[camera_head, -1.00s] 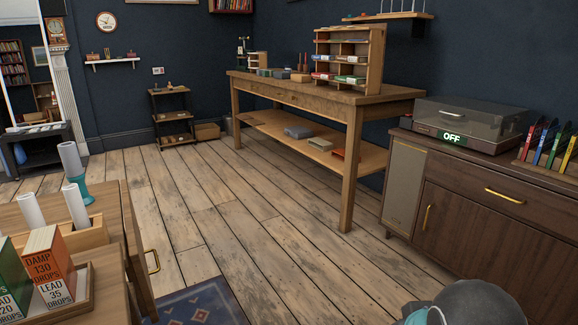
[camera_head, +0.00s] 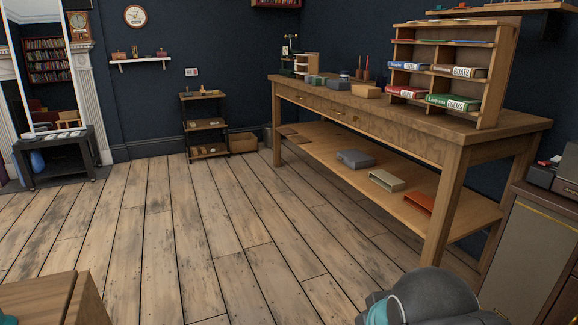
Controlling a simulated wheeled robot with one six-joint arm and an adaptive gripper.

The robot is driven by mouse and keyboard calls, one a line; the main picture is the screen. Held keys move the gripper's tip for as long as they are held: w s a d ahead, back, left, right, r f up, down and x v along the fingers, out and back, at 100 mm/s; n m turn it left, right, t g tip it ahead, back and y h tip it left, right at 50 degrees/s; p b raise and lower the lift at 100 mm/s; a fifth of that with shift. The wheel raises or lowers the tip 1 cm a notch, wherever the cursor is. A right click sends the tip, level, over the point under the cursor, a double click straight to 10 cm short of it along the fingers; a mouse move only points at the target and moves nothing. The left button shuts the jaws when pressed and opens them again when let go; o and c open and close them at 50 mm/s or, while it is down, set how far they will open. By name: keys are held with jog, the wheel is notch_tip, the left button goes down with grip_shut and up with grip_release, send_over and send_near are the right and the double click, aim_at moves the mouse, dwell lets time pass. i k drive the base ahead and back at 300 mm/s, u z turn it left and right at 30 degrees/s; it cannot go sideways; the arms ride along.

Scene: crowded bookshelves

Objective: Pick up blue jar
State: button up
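A rounded blue vessel (camera_head: 37,162) stands on the low shelf of the black side table at the far left, in front of the mirror. It is the clearest blue jar-like thing in view, but it is small and I cannot tell whether it is a jar or a vase. A small dark bluish item (camera_head: 345,76) on the long workbench could also be a jar; it is too small to tell. A grey rounded part of my arm shows at the bottom right. My gripper's fingers are not in view.
The wooden workbench (camera_head: 440,122) runs along the right, with a pigeonhole rack of books on top. A black side table (camera_head: 62,143) stands at the left and a small cart (camera_head: 207,125) at the back wall. A wooden furniture corner (camera_head: 85,300) is at bottom left. The floor between is clear.

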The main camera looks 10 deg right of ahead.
aim_at(381, 82)
jog(key=z, duration=0.4)
jog(key=i, duration=2.1)
jog(key=z, duration=0.7)
jog(key=k, duration=0.3)
jog(key=u, duration=0.9)
jog(key=i, duration=0.8)
jog(key=u, duration=0.05)
